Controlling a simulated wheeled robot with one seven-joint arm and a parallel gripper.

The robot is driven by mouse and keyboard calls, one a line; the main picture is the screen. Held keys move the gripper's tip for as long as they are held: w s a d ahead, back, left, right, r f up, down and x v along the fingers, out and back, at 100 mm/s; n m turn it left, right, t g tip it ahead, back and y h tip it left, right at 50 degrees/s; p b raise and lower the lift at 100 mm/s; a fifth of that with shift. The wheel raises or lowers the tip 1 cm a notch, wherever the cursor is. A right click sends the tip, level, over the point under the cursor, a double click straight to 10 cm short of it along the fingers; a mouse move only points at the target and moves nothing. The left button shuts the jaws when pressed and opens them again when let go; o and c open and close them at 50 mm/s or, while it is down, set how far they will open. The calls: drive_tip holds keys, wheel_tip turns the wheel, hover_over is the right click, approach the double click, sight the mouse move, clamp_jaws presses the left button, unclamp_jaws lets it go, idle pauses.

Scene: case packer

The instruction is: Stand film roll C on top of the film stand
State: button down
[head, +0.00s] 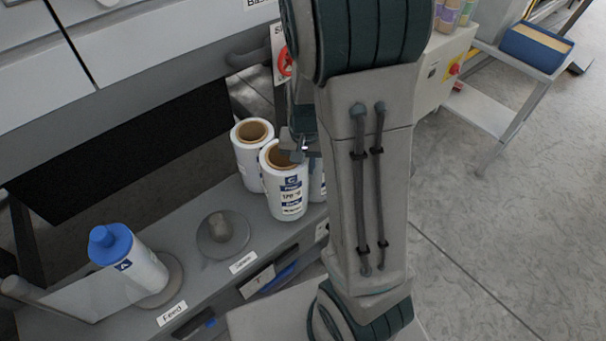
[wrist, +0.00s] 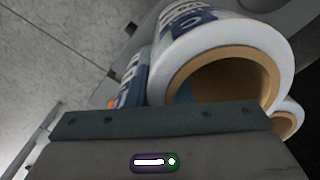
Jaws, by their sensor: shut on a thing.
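Film roll C (head: 287,190), white with a brown core and a blue C label, is upright at the right end of a grey ledge (head: 200,277), seemingly the film stand's top. Whether its base touches the ledge is unclear. My gripper (head: 300,150) is at its upper rim, shut on its wall, with the fingertips mostly hidden behind my arm. In the wrist view, roll C (wrist: 200,38) and its open core fill the upper right, close beyond the gripper (wrist: 160,118).
Another white roll (head: 247,172) stands behind roll C, and a third (head: 318,182) is partly hidden by my arm. An empty round holder (head: 223,238) is left of them. A roll labelled A with a blue cap (head: 130,265) leans on the Feed holder. A machine panel (head: 150,70) overhangs behind.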

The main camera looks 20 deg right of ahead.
drive_tip(key=shift+f, duration=1.95)
drive_tip(key=shift+f+b, duration=0.15)
drive_tip(key=shift+b, duration=0.2)
drive_tip(key=c, duration=1.3)
unclamp_jaws()
wheel_tip(320, 180, up, 12)
drive_tip(key=shift+s+r+p, duration=0.1)
drive_tip(key=shift+p, duration=0.7)
drive_tip(key=shift+s+a+r+n+t, duration=0.45)
drive_tip(key=shift+s+a+r+n, duration=0.65)
drive_tip(key=shift+s, duration=0.9)
drive_tip(key=shift+s+a+r+n+t, duration=0.6)
drive_tip(key=shift+s+r, duration=0.9)
drive_tip(key=shift+s, duration=0.45)
drive_tip(key=shift+s+a+r+n+t, duration=0.35)
drive_tip(key=shift+s+a+r+n, duration=0.75)
drive_tip(key=shift+s, duration=0.9)
